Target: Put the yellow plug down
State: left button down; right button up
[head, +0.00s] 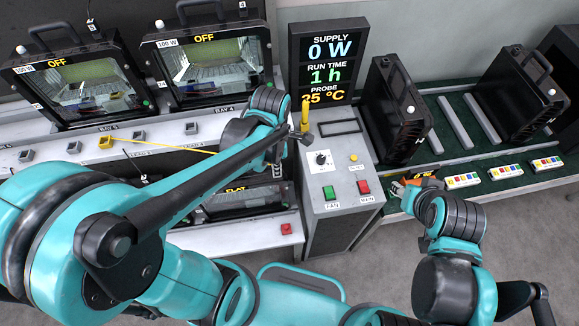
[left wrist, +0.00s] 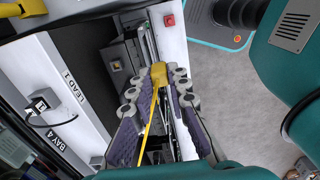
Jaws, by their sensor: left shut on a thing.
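The yellow plug (left wrist: 158,74) is between the fingertips of my left gripper (left wrist: 157,88), which is shut on it. Its yellow cable runs back between the fingers in the left wrist view. In the head view my left gripper (head: 277,164) is mostly hidden behind my arm, above the front of the bench by bay 4; the plug does not show there. The yellow cable (head: 190,149) runs left from behind my arm to a yellow piece (head: 105,142) on the bench. My right gripper (head: 408,187) is low by the rack's front edge, near something orange; its jaws are unclear.
A grey console (head: 335,215) with buttons and an upright yellow piece (head: 305,112) is right of my left gripper. Black housings (head: 397,110) stand on the green rack. A red button (left wrist: 169,20) is on the bench front.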

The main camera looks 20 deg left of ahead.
pick_arm(q)
jog(key=shift+w+f, duration=0.15)
jog(key=shift+f, duration=0.1)
jog(key=w+a+f, duration=0.2)
jog(key=w+a+f+b, duration=0.1)
jog(key=w+a+f, duration=0.1)
jog(key=w, duration=0.1)
jog(key=w+a+f+b, duration=0.1)
jog(key=w+a+f, duration=0.1)
jog(key=w, duration=0.1)
jog(key=shift+a+f, duration=0.1)
jog(key=shift+a, duration=0.15)
jog(key=f, duration=0.1)
jog(key=f+b, duration=0.1)
jog(key=f, duration=0.2)
jog(key=shift+w+a, duration=0.3)
jog(key=shift+f, duration=0.3)
jog(key=shift+b, duration=0.3)
